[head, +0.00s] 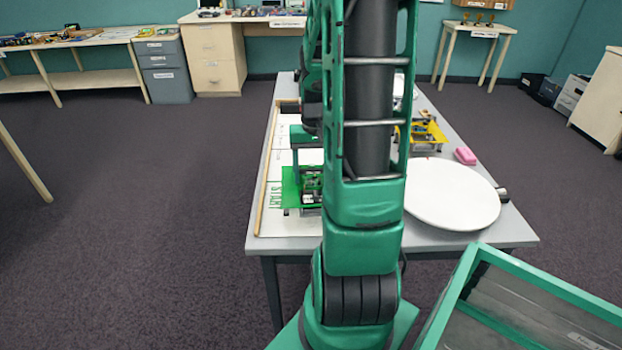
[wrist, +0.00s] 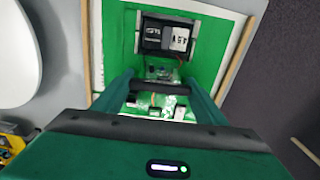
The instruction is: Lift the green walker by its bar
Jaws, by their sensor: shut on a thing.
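The green walker (head: 310,187) stands at the near end of a white board on the table, partly behind my arm in the head view. In the wrist view its black battery box (wrist: 152,36), marked 4.5 V, lies beyond the fingers. The walker's dark bar (wrist: 160,88) crosses between my two green fingers. My gripper (wrist: 160,92) is shut on this bar. In the head view my arm hides the fingertips. I cannot tell whether the walker's feet touch the surface.
A green patch (head: 290,190) lies under and beside the walker, by the word START. The board has a wooden edge strip (head: 268,170). A white round plate (head: 450,193), a yellow walker (head: 427,134) and a pink block (head: 465,155) are to the right.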

